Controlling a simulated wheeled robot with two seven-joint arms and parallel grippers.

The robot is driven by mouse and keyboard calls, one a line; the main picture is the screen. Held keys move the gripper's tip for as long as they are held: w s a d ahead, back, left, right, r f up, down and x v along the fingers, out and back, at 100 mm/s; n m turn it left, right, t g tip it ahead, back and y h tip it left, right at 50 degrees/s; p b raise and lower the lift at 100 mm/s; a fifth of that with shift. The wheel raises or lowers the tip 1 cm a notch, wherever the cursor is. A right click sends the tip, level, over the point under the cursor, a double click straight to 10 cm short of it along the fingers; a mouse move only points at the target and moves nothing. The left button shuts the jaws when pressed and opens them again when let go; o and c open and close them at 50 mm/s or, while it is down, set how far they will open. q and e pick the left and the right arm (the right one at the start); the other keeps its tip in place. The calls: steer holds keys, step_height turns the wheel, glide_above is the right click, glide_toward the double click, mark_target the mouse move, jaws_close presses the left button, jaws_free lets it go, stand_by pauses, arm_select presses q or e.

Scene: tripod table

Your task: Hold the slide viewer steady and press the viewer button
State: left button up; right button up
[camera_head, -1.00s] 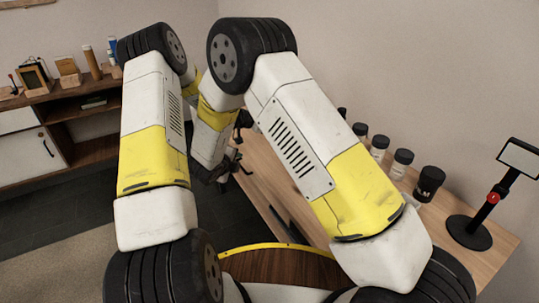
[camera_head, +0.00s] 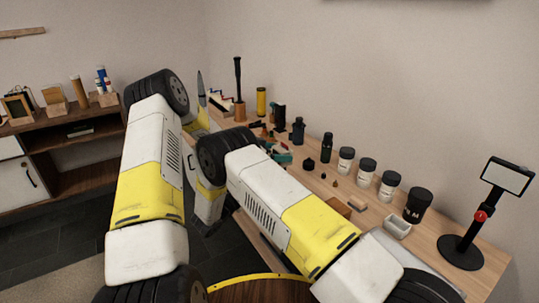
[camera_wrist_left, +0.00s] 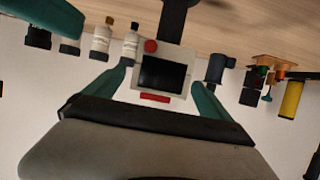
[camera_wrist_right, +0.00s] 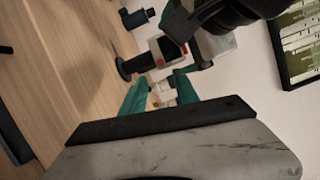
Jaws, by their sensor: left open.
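The slide viewer (camera_wrist_left: 163,72) is a pale box with a dark screen, a red button (camera_wrist_left: 151,46) and a red strip, upside down in the left wrist view. My left gripper (camera_wrist_left: 158,76) is open, with one teal finger on each side of the viewer. I cannot tell whether they touch it. In the right wrist view a dark stand with a round base (camera_wrist_right: 125,68) and red marks shows just beyond the fingertips of my right gripper (camera_wrist_right: 161,80). Those fingers are apart, nothing visibly held. In the head view my arms hide most of the work spot.
White jars (camera_head: 367,172) and a black jar (camera_head: 418,203) line the table's back. A stand with a pale panel (camera_head: 480,215) is at the right end. A yellow cylinder (camera_head: 261,101) stands at the far end. A shelf (camera_head: 78,150) is at the left.

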arm_select(q)
steer(key=shift+x, duration=1.1)
steer(key=c, duration=1.6)
arm_select(e)
steer(key=shift+c, duration=0.3)
arm_select(q)
steer(key=shift+c, duration=0.2)
arm_select(e)
jaws_close()
